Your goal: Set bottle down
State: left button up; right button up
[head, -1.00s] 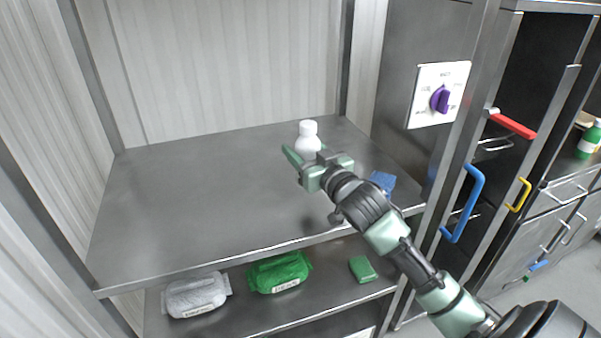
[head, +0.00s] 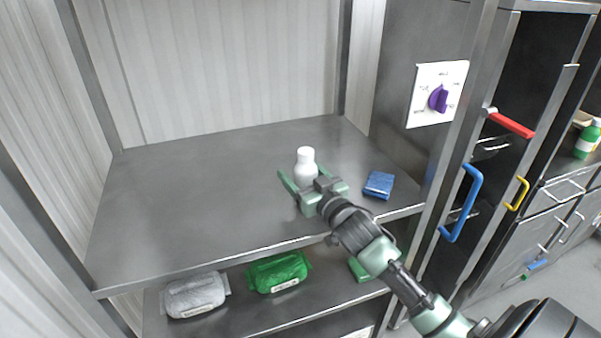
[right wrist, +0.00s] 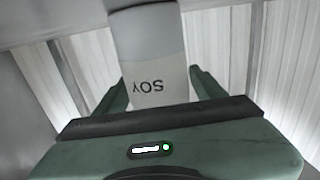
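The white bottle (head: 305,170) stands upright over the shelf top, right of its middle, and appears to rest on it. Its base is partly hidden behind my right gripper (head: 301,172). The right gripper's green fingers are spread on either side of the bottle, with a visible gap at the left finger. In the right wrist view the bottle (right wrist: 155,60), with an upside-down "SOY" label, lies between the fingers (right wrist: 158,82). My left gripper is in no view.
A blue packet (head: 379,185) lies on the shelf top (head: 190,200) to the right of my gripper. Grey (head: 195,296) and green (head: 278,271) bags lie on the lower shelf. A purple knob (head: 438,98) is on the right wall. The left of the shelf top is clear.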

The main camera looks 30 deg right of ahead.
jog(key=shift+r, duration=0.1)
jog(key=shift+s, duration=0.3)
jog(key=s, duration=0.3)
jog(key=s+b, duration=0.1)
jog(key=s, duration=0.3)
jog(key=s+b, duration=0.1)
jog(key=s, duration=0.3)
jog(key=shift+s+a, duration=0.2)
jog(key=shift+a, duration=0.2)
